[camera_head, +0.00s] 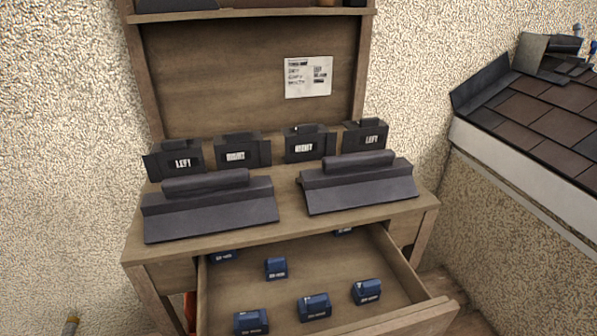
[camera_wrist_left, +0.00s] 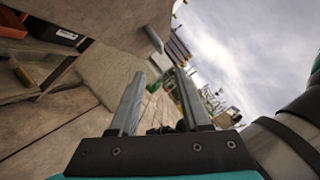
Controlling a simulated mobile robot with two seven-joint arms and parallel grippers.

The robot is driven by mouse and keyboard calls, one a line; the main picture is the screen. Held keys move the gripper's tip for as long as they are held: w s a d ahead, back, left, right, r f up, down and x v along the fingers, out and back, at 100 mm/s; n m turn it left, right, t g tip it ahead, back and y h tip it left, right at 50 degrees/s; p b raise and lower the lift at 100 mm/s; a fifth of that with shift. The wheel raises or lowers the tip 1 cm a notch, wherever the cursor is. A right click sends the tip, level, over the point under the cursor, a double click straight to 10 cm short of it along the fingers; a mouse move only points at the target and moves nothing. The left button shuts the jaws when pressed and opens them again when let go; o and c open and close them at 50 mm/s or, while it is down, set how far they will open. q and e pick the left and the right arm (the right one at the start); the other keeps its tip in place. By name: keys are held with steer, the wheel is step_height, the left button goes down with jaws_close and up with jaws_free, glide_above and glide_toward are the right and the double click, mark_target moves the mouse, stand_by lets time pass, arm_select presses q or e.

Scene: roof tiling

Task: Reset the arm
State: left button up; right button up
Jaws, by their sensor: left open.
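My left gripper (camera_wrist_left: 160,76) shows in the left wrist view with its two metal fingers apart and nothing between them. It is tilted, with cloudy sky to the right and wooden surfaces to the left. No gripper or arm shows in the head view. My right gripper is in neither view.
In the head view, a wooden bench (camera_head: 288,226) bears two dark ridge pieces (camera_head: 208,205) and several labelled dark tiles. Its open drawer (camera_head: 385,322) holds several blue pieces and juts forward. A tiled roof (camera_head: 535,115) stands at right. Sheets of wood (camera_wrist_left: 50,130) show in the wrist view.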

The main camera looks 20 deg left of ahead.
arm_select(q)
steer(key=w+a+f+n+g+y+p, duration=0.1)
steer(key=w+a+f+n+g+y, duration=0.2)
steer(key=f+n, duration=0.45)
steer(key=w+a+f+n+g+y+p, duration=0.1)
steer(key=a+f+n+g+y+p, duration=0.15)
steer(key=f+n+y, duration=0.55)
steer(key=s+a+f+n+g, duration=0.3)
steer(key=s+f+n+g, duration=0.1)
steer(key=f+n, duration=0.2)
steer(key=s+a+f+n+g+y+p, duration=0.1)
steer(key=s+a+f+n+g, duration=0.2)
steer(key=s+f+n+g, duration=0.2)
steer(key=f+n, duration=0.1)
steer(key=n, duration=0.1)
steer(key=shift+s+a+f+n+y+p, duration=0.2)
steer(key=shift+f+n+y+p, duration=0.1)
steer(key=shift+f+n, duration=0.1)
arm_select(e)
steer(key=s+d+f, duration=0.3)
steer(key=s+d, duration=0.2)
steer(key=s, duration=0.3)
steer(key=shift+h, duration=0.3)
